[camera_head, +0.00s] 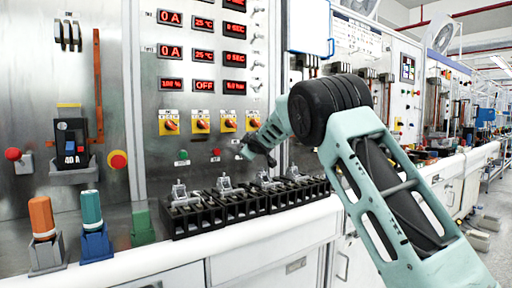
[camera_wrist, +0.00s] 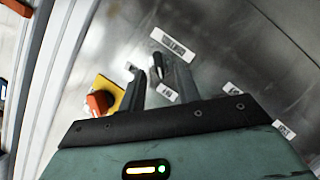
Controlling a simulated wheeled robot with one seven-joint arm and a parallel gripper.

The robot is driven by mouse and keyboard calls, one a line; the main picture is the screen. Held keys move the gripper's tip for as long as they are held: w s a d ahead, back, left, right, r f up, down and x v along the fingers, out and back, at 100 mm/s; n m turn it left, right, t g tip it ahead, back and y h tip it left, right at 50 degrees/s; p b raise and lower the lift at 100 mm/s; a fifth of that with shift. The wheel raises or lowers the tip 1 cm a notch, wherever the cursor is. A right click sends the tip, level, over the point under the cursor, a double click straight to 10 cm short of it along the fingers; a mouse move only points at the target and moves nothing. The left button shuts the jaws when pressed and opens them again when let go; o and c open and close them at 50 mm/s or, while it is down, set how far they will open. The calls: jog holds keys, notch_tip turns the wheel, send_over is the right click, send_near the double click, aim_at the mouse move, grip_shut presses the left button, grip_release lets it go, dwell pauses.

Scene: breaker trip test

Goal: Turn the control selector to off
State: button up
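In the wrist view, a small dark selector (camera_wrist: 158,62) with a pale tip stands out of the metal panel. It shows between the fingertips of my gripper (camera_wrist: 162,74), near two white label strips. The fingers are apart, with a visible gap and nothing clamped. I cannot tell whether they touch the selector or which label is its off mark. In the head view, my gripper (camera_head: 246,152) is close to the panel, right of the green and red buttons, and my arm hides the panel behind it.
A red rotary knob on a yellow plate (camera_wrist: 100,103) is just left of my fingers. Similar knobs (camera_head: 201,121) form a row above. Black terminal blocks (camera_head: 213,208) stand on the white-edged bench (camera_head: 170,262) below. A breaker (camera_head: 70,143) is at the left.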

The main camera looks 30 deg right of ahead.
jog(key=b+v, duration=0.5)
jog(key=v, duration=1)
jog(key=shift+s, duration=0.35)
